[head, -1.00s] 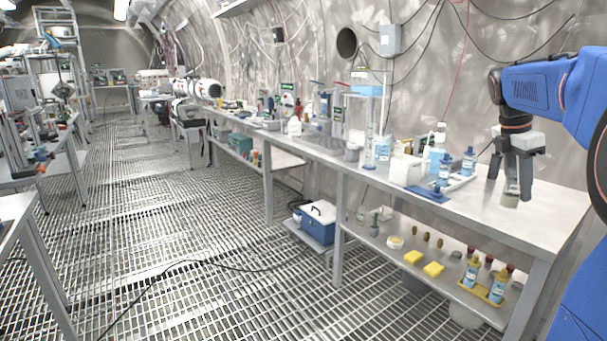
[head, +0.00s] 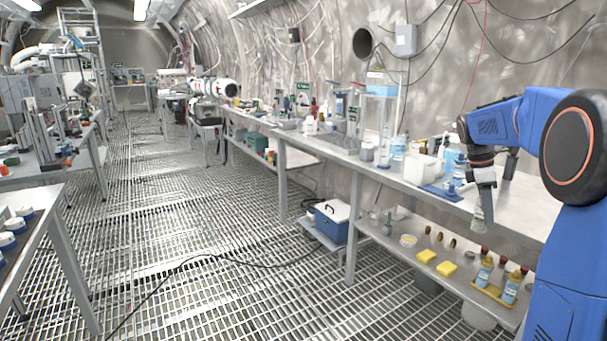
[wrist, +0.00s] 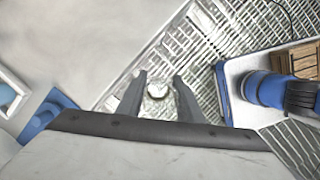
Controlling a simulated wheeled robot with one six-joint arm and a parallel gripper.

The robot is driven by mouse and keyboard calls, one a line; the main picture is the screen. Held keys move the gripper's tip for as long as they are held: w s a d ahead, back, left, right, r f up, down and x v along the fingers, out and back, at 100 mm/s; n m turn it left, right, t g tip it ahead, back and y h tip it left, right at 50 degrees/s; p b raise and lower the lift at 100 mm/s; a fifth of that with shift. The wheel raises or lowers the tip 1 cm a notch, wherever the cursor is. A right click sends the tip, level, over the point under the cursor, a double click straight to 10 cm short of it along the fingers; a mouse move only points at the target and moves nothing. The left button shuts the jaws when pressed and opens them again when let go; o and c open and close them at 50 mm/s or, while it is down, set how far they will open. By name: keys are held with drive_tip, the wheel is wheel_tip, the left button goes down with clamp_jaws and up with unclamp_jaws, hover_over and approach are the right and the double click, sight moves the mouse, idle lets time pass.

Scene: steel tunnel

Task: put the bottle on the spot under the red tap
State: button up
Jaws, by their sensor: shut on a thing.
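My gripper (head: 481,212) points down in front of the right bench's front edge, its fingers shut on a small pale thing, which I take to be the bottle (head: 479,224). Only its pale lower part shows below the fingers. In the wrist view my gripper (wrist: 158,82) has the round, whitish end of the bottle (wrist: 157,91) between its two dark fingers, with floor grating behind it. I cannot make out a red tap or the spot under it in either view.
The right bench (head: 400,178) carries several bottles, white containers and a blue tray (head: 440,192). Its lower shelf holds yellow sponges (head: 446,267) and blue-labelled bottles (head: 484,270). A blue cooler (head: 331,220) stands below. A table (head: 45,205) is at left; the grating aisle is open, crossed by a cable.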

drive_tip(key=w+a+f+m+g+y, duration=0.1)
drive_tip(key=w+a+f+m, duration=0.25)
drive_tip(key=a+f, duration=0.45)
drive_tip(key=w+a+f+m, duration=0.25)
drive_tip(key=w+f, duration=0.25)
drive_tip(key=f, duration=0.8)
drive_tip(key=w+a+f+m+g+y, duration=0.1)
drive_tip(key=w+a+f+m, duration=0.25)
drive_tip(key=a+f, duration=0.45)
drive_tip(key=a+f+m+y, duration=0.1)
drive_tip(key=a+f+m, duration=0.15)
drive_tip(key=f, duration=0.55)
drive_tip(key=a+f+m, duration=0.1)
drive_tip(key=a+f, duration=0.3)
drive_tip(key=f, duration=0.4)
drive_tip(key=s+f, duration=0.6)
drive_tip(key=f, duration=0.2)
drive_tip(key=shift+a, duration=0.15)
